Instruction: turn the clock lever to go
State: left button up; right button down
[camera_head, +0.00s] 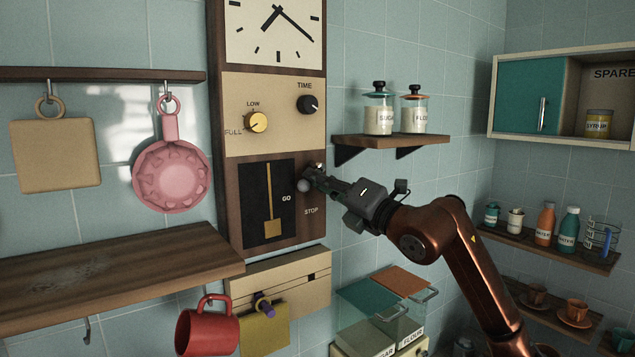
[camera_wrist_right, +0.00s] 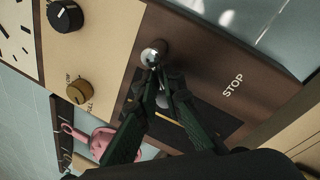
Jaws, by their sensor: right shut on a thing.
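In the right wrist view the bright knob (camera_wrist_right: 150,57) sits at the fingertips. My right gripper (camera_head: 309,175) comes in from the right. It is shut on the lever; its dark fingers (camera_wrist_right: 161,88) hide part of it. The exact tilt of the lever is hard to tell. The tall wooden clock (camera_head: 233,215) hangs on the wall, with a dark pendulum window beside the lever. My left gripper is not in view.
A yellow knob (camera_head: 257,122) and a black TIME knob (camera_head: 308,104) sit above the lever. A small shelf (camera_head: 375,141) with two jars is close above my right arm. A wooden shelf (camera_head: 100,270) juts out at left, with a red mug (camera_head: 207,331) hanging below.

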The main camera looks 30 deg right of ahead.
jog(key=shift+w+a+f, duration=0.2)
jog(key=shift+a+f, duration=0.05)
jog(key=shift+f, duration=0.3)
jog(key=c, duration=2.1)
grip_release()
jog(key=shift+s+d+r, duration=0.1)
jog(key=shift+s, duration=0.05)
jog(key=shift+o, duration=0.4)
jog(key=shift+a+r, duration=0.25)
jog(key=v, duration=1.1)
jog(key=shift+s+d, duration=0.2)
jog(key=shift+s, duration=0.15)
jog(key=shift+o, duration=0.7)
